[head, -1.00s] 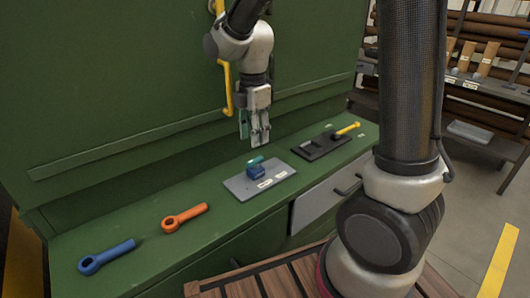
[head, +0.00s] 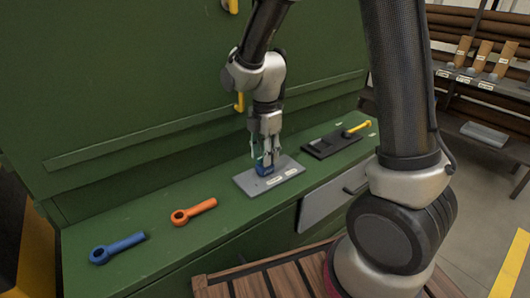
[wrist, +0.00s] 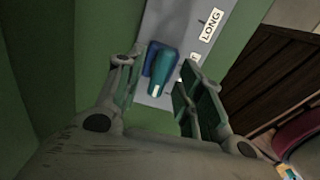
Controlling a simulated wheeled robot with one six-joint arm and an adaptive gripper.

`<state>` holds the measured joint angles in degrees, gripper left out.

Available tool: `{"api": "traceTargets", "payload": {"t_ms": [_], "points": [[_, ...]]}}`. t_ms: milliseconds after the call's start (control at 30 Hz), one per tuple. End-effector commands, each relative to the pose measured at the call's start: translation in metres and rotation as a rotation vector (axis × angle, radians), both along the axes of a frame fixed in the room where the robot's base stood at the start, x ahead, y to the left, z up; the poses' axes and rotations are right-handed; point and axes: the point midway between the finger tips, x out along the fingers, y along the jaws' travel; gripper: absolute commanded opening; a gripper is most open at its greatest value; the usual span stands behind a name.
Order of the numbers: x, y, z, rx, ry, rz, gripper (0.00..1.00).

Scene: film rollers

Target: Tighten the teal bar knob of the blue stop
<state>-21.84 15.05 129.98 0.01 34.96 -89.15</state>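The blue stop (head: 264,171) sits on a grey plate (head: 289,180) on the green bench ledge. In the wrist view the teal bar knob (wrist: 165,73) lies on top of the blue stop (wrist: 149,62), between the two finger lines. My gripper (head: 264,160) is pointed down just over the stop, and its fingers partly hide the knob in the head view. In the wrist view my gripper (wrist: 157,92) has its fingers spread, with a gap on both sides of the knob. Whether the fingertips are level with the knob is hard to tell.
A label reading LONG (wrist: 211,25) is on the plate. A dark plate with a yellow handle (head: 356,128) lies to the right. An orange ring-ended handle (head: 194,211) and a blue one (head: 117,248) lie to the left. The green machine wall (head: 120,90) rises behind.

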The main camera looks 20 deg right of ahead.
Motion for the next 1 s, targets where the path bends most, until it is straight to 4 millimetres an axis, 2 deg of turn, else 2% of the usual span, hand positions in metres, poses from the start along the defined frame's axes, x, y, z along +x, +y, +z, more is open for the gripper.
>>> {"api": "traceTargets", "payload": {"t_ms": [33,167,200,667,1000], "points": [[0.0000,0.0000,0.0001,0.000,0.000,0.000,0.27],[0.0000,0.0000,0.0001,0.000,0.000,0.000,0.03],[0.0000,0.0000,0.0002,0.000,0.000,0.000,0.00],[0.0001,0.0000,0.0003,0.000,0.000,-0.077,0.00],[0.0002,0.0001,0.0004,0.000,-0.001,-0.344,0.00]]}}
